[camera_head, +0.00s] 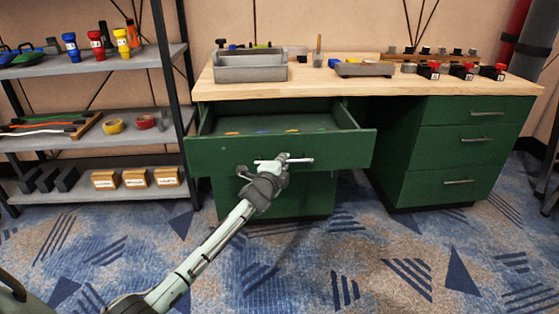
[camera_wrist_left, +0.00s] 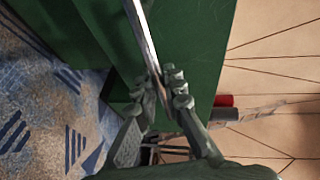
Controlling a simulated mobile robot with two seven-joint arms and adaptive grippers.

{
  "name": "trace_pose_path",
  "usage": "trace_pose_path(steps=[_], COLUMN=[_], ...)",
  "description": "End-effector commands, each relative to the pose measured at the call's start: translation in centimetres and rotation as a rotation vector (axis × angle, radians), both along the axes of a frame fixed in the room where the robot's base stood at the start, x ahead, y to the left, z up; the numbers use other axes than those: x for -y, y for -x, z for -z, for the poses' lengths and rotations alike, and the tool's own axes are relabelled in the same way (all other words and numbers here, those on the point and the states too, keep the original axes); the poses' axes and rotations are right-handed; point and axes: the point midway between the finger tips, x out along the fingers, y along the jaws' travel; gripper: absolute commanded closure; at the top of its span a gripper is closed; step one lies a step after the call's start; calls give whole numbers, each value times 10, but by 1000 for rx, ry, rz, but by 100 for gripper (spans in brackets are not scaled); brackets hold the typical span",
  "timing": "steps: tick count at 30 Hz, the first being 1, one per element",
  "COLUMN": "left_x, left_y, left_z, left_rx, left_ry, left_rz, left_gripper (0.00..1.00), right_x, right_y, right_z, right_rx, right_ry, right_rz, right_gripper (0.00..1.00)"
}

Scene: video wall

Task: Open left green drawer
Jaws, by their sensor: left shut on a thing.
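The left green drawer (camera_head: 215,156) is pulled out from under the wooden workbench (camera_head: 420,88), and its inside shows with a few small coloured items at the bottom. Its front carries a horizontal metal bar handle (camera_head: 303,160). My left gripper (camera_head: 283,163) is at the middle of that handle, shut on it. In the left wrist view the gripper's fingers (camera_wrist_left: 168,90) close around the handle (camera_wrist_left: 142,36), with the green drawer front behind. My right gripper is not in view.
A grey shelf rack (camera_head: 150,58) with tools, tape and wooden blocks stands at the left. Closed green drawers (camera_head: 455,150) are at the right of the bench. A grey tray (camera_head: 250,72) sits on the bench top. The patterned carpet (camera_head: 330,265) in front is clear.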

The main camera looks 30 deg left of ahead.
Motion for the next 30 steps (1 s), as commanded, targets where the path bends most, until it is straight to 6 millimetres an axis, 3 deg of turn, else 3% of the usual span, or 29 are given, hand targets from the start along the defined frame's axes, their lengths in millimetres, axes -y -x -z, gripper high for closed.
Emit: trace_pose_path(steps=[17,18,22,30], left_x=[2,2,2,3], left_y=[1,1,1,1], left_z=[0,0,0,0], left_rx=[0,0,0,0], left_ry=[-1,-1,-1,0], left_rz=[-4,-4,-3,-2], left_gripper=[100,87,71,69], right_x=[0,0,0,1], right_y=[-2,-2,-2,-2], right_z=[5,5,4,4], right_rx=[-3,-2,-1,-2], right_ry=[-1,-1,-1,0], right_rz=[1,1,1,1], right_gripper=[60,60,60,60])
